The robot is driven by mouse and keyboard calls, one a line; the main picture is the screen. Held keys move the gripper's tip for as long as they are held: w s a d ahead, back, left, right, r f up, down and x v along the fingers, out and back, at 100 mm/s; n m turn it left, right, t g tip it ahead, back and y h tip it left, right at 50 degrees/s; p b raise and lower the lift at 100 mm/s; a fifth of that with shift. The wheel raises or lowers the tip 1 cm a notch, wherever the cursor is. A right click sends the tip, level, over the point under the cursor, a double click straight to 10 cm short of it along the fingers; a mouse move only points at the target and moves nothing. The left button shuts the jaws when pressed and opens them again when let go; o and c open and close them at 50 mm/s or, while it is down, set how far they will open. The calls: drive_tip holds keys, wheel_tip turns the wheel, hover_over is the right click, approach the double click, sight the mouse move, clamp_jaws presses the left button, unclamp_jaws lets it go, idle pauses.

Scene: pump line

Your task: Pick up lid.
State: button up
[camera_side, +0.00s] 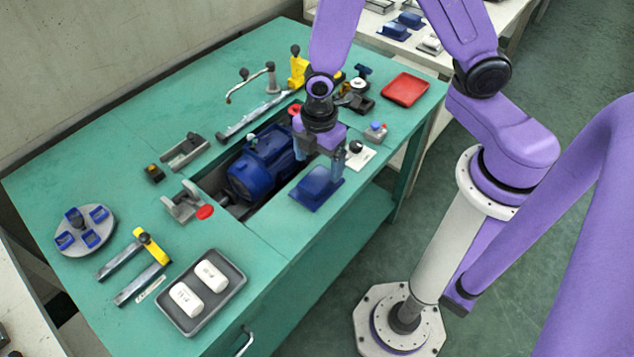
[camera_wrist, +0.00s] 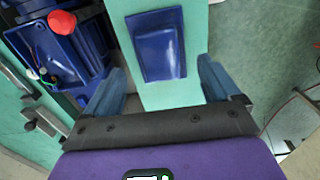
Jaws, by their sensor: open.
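The blue lid (camera_side: 317,190) lies on the green table near its front edge, beside the blue pump motor. In the wrist view the lid (camera_wrist: 160,52) is a blue rectangle with a raised middle, ahead of my fingers and roughly centred between them. My gripper (camera_side: 320,165) is open and empty, pointing down close over the lid. In the wrist view my gripper (camera_wrist: 160,82) has its fingers spread wider than the lid. Its exact height above the lid is hard to tell.
The blue motor (camera_side: 262,165) sits in a table recess left of the lid, with a red knob (camera_wrist: 62,22) near it. A white block with a black knob (camera_side: 357,153) is right of my gripper. A grey tray (camera_side: 232,295) with white parts stands at front left.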

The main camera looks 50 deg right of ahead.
sight(318, 177)
drive_tip(key=shift+f, duration=2.75)
drive_tip(key=c, duration=1.2)
